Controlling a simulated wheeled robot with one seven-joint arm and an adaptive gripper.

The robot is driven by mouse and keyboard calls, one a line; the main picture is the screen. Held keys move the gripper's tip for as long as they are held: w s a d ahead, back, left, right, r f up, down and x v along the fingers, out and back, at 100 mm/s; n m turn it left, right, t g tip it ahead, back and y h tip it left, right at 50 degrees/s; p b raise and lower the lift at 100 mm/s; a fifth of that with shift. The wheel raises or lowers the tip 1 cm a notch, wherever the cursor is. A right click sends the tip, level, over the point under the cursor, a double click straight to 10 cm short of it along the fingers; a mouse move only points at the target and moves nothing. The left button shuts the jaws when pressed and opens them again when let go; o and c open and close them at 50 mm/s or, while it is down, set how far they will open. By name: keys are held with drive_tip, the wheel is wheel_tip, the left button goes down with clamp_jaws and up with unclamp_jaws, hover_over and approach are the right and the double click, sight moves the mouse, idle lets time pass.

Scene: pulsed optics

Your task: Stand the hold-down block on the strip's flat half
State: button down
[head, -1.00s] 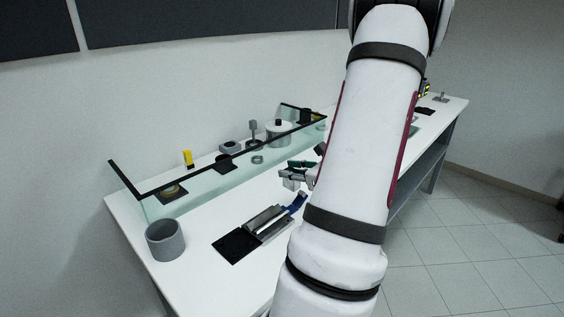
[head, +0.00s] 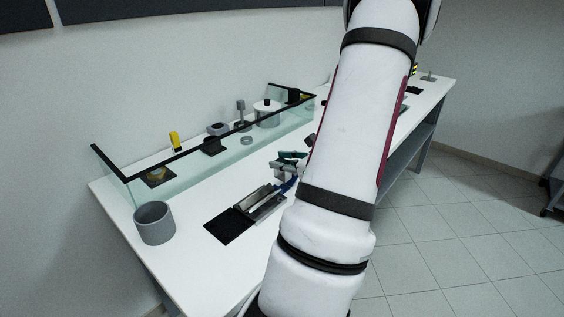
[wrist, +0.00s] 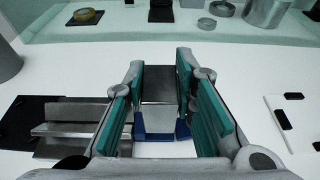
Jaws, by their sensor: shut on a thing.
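The hold-down block (wrist: 158,92), a grey metal block with a dark far part, is clasped between the teal pads of my gripper (wrist: 161,75) in the wrist view. A blue piece, seemingly the strip (wrist: 160,133), shows just below the block; I cannot tell whether they touch. In the head view my gripper (head: 287,164) is over the far end of the grey metal fixture (head: 258,202), with the blue strip (head: 289,186) partly hidden by my arm. The fixture (wrist: 72,125) also lies left of my gripper in the wrist view.
A black mat (head: 229,226) lies at the fixture's near end. A grey cup (head: 154,223) stands at the left. A clear screen with a black top rim (head: 190,148) runs along the back, with several parts behind it. A white plate with black pads (wrist: 287,119) lies to the right.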

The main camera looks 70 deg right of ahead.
sight(289, 174)
drive_tip(key=shift+f, duration=0.1)
drive_tip(key=shift+f+b, duration=1.2)
drive_tip(key=shift+f, duration=0.15)
drive_tip(key=shift+f+b, duration=0.3)
drive_tip(key=shift+f, duration=0.05)
drive_tip(key=c, duration=1.2)
unclamp_jaws()
drive_tip(key=shift+c, duration=0.2)
drive_tip(key=v, duration=1.2)
drive_tip(key=shift+w, duration=0.1)
